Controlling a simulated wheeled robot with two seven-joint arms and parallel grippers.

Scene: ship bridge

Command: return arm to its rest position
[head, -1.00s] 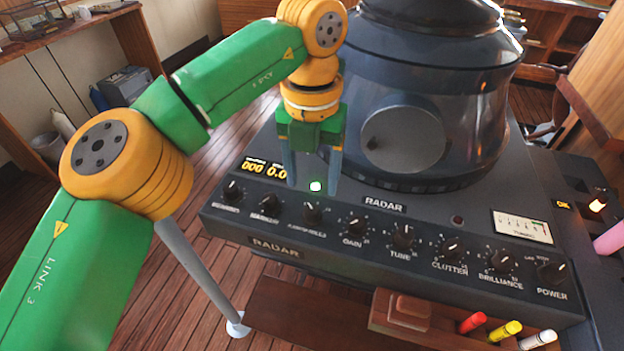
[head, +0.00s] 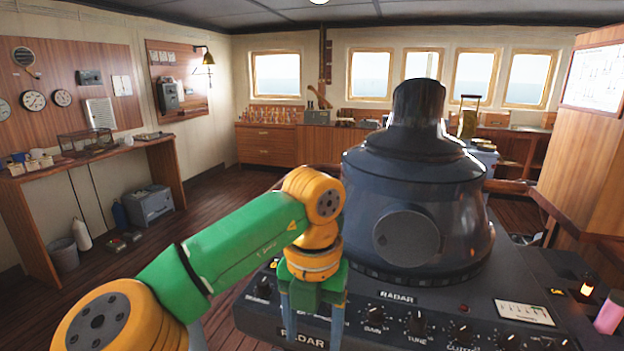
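My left arm, green and orange, comes in from the lower left in the head view. Its gripper (head: 312,315) points down over the left part of the dark radar console (head: 480,285). Its two grey fingers stand apart with nothing seen between them. The fingertips reach the lower part of the picture, in front of the knob row, and hide part of the panel. Whether they touch it I cannot tell. My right arm and gripper are not in view.
The large dark radar hood (head: 420,195) rises just right of the gripper. A wooden side table (head: 100,160) stands along the left wall, with a grey box (head: 150,205) below it. A pink cylinder (head: 609,315) stands at the right edge. Open floor lies left of the console.

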